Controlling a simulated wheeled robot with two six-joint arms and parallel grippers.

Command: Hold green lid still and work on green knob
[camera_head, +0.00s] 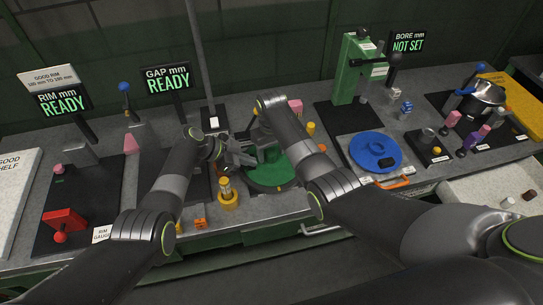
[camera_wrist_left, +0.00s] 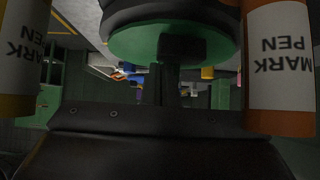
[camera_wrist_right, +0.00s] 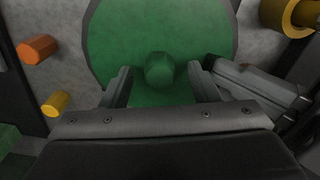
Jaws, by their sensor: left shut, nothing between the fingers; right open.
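The green lid (camera_head: 268,180) is a round disc on the bench in the head view. Its green knob (camera_wrist_right: 159,68) stands at the lid's middle in the right wrist view. My right gripper (camera_wrist_right: 160,85) is open above the lid, one finger on each side of the knob with gaps visible. My left gripper (camera_head: 250,160) is shut and empty, reaching in from the left over the lid's edge. In the left wrist view its closed fingers (camera_wrist_left: 181,48) overlap the green lid (camera_wrist_left: 130,45). I cannot tell whether they touch it.
A yellow cylinder post (camera_head: 228,194) stands just left of the lid. A blue disc (camera_head: 376,150) lies to the right, before a green press (camera_head: 350,70). Two marker pens (camera_wrist_left: 278,68) flank the left wrist view. An orange peg (camera_wrist_right: 37,49) lies beside the lid.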

